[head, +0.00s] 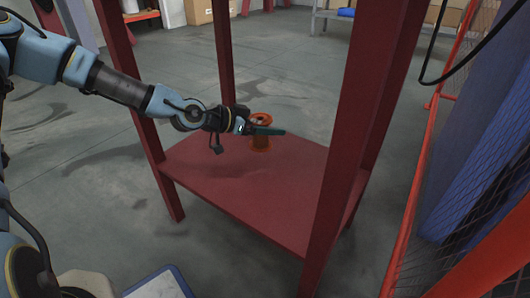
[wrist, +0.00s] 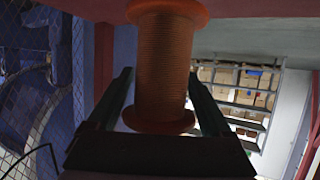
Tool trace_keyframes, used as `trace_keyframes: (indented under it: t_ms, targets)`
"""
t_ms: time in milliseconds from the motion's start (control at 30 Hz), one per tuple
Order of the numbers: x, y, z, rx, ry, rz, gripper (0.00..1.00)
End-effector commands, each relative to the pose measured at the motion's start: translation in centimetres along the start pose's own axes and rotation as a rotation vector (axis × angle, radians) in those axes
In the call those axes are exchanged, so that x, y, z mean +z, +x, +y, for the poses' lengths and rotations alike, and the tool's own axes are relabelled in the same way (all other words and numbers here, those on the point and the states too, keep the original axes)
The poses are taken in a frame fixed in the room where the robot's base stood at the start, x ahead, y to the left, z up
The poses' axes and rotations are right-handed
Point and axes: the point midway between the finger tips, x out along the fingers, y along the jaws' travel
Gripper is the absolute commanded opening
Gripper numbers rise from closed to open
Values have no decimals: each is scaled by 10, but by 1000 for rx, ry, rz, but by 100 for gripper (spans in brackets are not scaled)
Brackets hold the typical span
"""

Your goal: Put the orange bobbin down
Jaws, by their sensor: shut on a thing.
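The orange bobbin (head: 261,143) is upright at the red shelf (head: 235,190) of a red frame in the head view. I cannot tell whether its lower flange touches the shelf. My gripper (head: 268,130) reaches in from the left and is shut on the bobbin's middle. In the wrist view the bobbin (wrist: 162,65) stands between the two fingers (wrist: 160,100), its ribbed barrel and both flanges showing. In the head view a finger hides part of the barrel.
Red posts (head: 353,120) stand around the shelf, one close in front at the right. The shelf is bare apart from the bobbin. An orange-framed mesh fence (head: 415,190) runs along the right. Shelving with boxes (wrist: 238,90) is in the background.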

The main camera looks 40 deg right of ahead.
Motion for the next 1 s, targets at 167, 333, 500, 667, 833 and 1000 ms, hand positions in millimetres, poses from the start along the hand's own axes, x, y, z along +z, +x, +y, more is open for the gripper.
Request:
trace_keyframes:
  t_ms: [167,333,500,667,833,1000]
  targets:
    - [27,12,0,-1,-1,1,8]
    - [45,19,0,-1,-1,1,8]
    - [61,26,0,-1,0,1,8]
    - [59,25,0,-1,1,1,8]
    - [62,26,0,-1,0,1,8]
    - [62,26,0,-1,0,0,100]
